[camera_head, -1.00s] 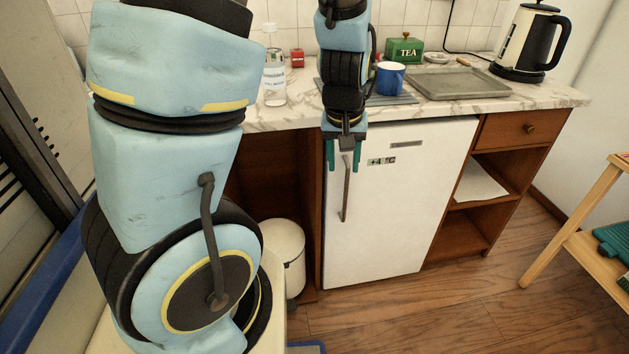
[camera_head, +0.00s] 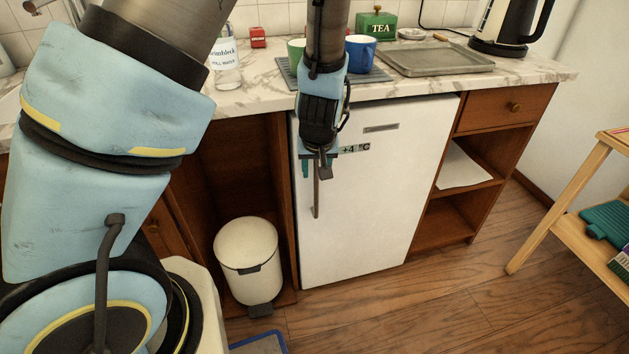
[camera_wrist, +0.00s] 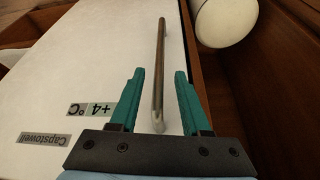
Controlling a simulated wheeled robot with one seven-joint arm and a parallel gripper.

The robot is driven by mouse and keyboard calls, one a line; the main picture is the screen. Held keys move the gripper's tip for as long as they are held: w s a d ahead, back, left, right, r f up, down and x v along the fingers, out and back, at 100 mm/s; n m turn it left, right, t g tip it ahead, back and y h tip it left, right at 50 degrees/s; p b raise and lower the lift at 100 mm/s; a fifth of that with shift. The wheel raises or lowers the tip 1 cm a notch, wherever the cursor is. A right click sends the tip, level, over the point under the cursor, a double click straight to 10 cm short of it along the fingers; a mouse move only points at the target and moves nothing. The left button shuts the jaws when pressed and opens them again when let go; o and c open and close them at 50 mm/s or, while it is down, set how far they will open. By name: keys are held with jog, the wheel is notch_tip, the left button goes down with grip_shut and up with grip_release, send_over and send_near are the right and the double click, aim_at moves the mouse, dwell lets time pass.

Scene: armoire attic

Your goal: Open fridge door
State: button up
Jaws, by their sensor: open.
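The white fridge (camera_head: 375,190) stands under the counter with its door closed. Its long bar handle (camera_head: 316,195) runs upright along the left side of the door. In the wrist view the handle (camera_wrist: 160,70) lies between the two teal fingers of my gripper (camera_wrist: 160,100), which are apart and not closed on it. In the head view my gripper (camera_head: 320,165) is at the upper end of the handle, partly hidden by my wrist. The door (camera_wrist: 80,75) also shows in the wrist view, with a +4 °C label and a Capstowell badge.
A white pedal bin (camera_head: 247,250) stands in the open bay left of the fridge. Wooden shelves (camera_head: 450,210) are at its right, and a wooden rack (camera_head: 560,220) stands farther right. The floor (camera_head: 400,310) before the fridge is clear.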

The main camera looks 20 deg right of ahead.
aim_at(316, 176)
jog(key=shift+x, duration=2.25)
jog(key=shift+s, duration=0.1)
grip_shut()
